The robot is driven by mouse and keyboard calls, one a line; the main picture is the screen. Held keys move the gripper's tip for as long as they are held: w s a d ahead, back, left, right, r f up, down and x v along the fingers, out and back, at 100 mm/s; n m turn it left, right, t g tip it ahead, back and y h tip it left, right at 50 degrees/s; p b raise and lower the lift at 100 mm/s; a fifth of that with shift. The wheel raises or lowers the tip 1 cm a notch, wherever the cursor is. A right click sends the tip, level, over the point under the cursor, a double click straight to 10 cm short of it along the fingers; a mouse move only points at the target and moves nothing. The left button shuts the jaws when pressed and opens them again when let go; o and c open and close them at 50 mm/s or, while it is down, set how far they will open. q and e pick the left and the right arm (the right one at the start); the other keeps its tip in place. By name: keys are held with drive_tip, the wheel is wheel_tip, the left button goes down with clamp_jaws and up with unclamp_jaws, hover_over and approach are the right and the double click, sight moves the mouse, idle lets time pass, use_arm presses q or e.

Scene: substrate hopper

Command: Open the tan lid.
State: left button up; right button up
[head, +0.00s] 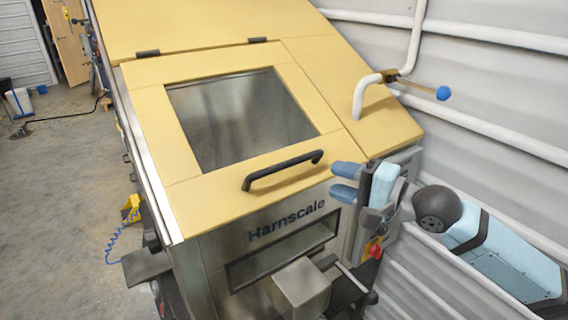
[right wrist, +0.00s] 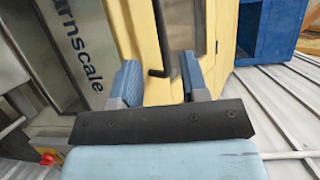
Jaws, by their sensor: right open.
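The tan lid (head: 187,200) lies closed on the sloping top of the hopper, with a grey window (head: 240,118) in it and two dark hinges at its upper edge. A black bar handle (head: 283,171) is fixed near its lower edge. My right gripper (head: 345,181) is just right of the handle, apart from it, open and empty. In the right wrist view the handle (right wrist: 158,45) shows beyond and between the open fingers (right wrist: 158,80), against the tan lid (right wrist: 130,28). My left gripper is not in view.
A white pipe (head: 411,50) with a blue-knobbed lever (head: 443,93) runs along the corrugated wall at the right. A grey box (head: 301,286) juts out below the lid's front edge. Open floor (head: 55,190) lies at the left.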

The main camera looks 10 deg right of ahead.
sight(290, 165)
drive_tip(key=p+x, duration=0.1)
drive_tip(key=x, duration=1.1)
drive_tip(key=shift+f, duration=0.1)
clamp_jaws()
